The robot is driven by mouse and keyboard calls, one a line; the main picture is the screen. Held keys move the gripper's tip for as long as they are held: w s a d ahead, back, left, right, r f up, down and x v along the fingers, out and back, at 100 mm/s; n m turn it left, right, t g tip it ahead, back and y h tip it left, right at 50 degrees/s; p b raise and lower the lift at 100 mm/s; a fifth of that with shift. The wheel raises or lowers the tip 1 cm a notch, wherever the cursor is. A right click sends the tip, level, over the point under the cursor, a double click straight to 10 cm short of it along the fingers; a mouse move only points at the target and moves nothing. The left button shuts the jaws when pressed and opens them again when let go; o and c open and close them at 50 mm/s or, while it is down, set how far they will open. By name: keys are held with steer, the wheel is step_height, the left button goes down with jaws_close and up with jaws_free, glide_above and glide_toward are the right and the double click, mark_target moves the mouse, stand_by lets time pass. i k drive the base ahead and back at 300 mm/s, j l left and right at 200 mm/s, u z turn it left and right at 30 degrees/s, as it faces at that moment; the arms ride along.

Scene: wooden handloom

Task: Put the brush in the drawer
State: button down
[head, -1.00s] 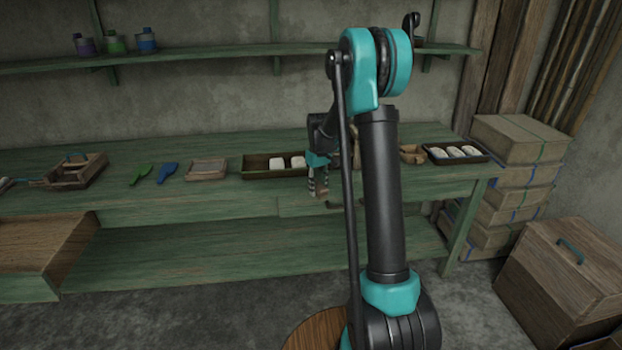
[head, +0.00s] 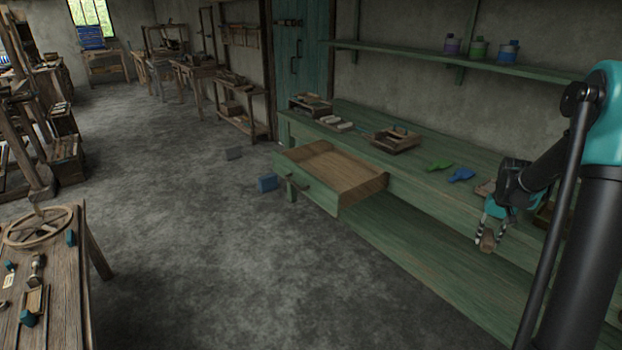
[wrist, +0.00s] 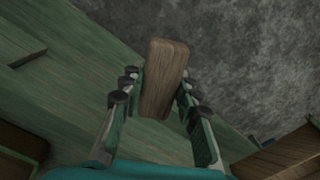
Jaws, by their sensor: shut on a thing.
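A wooden brush (head: 488,242) is held in my gripper (head: 491,233), in front of the green bench's front edge and clear of its top. In the wrist view the brush's flat brown wooden back (wrist: 163,80) shows between the two fingers of my gripper (wrist: 155,98); its bristles are hidden. The drawer (head: 318,167) is pulled open at the far end of the bench, left of my gripper in the head view. Its inside looks empty. A wooden corner, apparently the drawer's (wrist: 285,158), shows at the lower right of the wrist view.
The green bench (head: 425,205) carries a wooden tray (head: 395,140), a green brush-like tool (head: 438,165) and a blue one (head: 461,174). The floor left of the bench is open.

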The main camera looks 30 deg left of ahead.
mark_target(323, 175)
steer(key=i+u, duration=0.95)
steer(key=i+l+u, duration=0.25)
steer(key=u, duration=0.2)
steer(key=i+l+u, duration=0.1)
steer(key=i+l, duration=0.7)
